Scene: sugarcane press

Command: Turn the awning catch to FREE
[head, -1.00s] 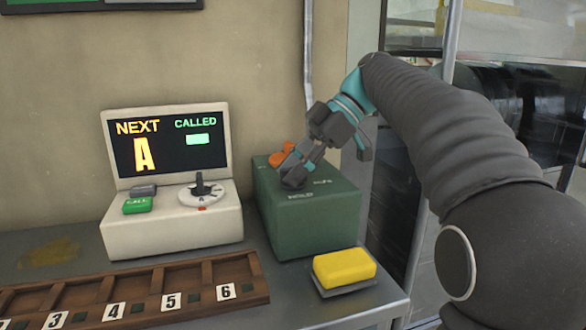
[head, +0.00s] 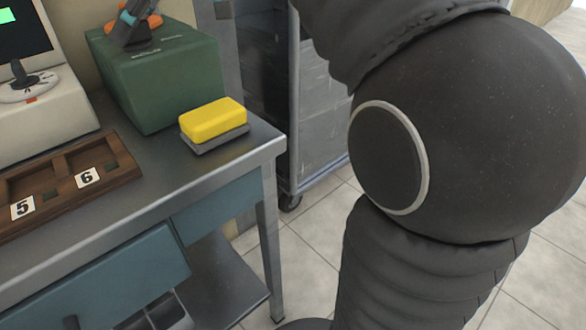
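The small labels on the box are too blurred to read.
A yellow sponge (head: 212,118) on a grey pad lies at the metal counter's right end (head: 262,143). A wooden tray (head: 125,172) with numbered slots and a white console (head: 60,118) stand left.

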